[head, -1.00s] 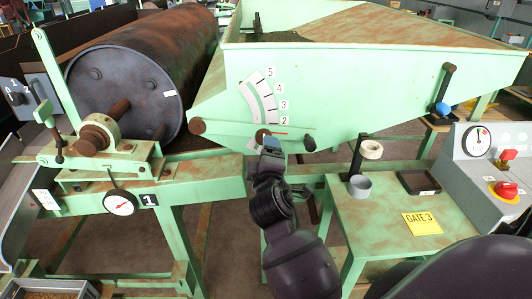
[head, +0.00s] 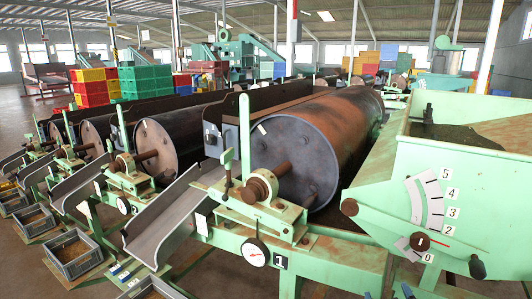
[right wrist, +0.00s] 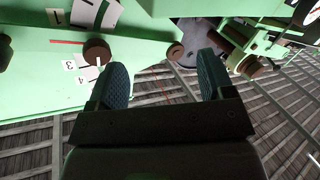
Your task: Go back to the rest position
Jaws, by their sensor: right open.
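My right gripper (right wrist: 164,82) is open and empty in the right wrist view, its two dark pads wide apart. It hangs in front of the pale green hopper (right wrist: 120,45), apart from it as far as I can tell. In the head view only a small dark part of what looks like my right arm shows at the bottom edge, below the hopper (head: 480,190). The gate lever's black knob (head: 477,266) is low on the hopper front, with no gripper on it. My left gripper is not in view.
A large dark drum (head: 300,160) on a green frame stands left of the hopper, with a round gauge (head: 255,252) and a number 1 plate (head: 280,261). A sloping metal chute (head: 165,222) and grey crates (head: 75,255) are at left. More drums stand behind.

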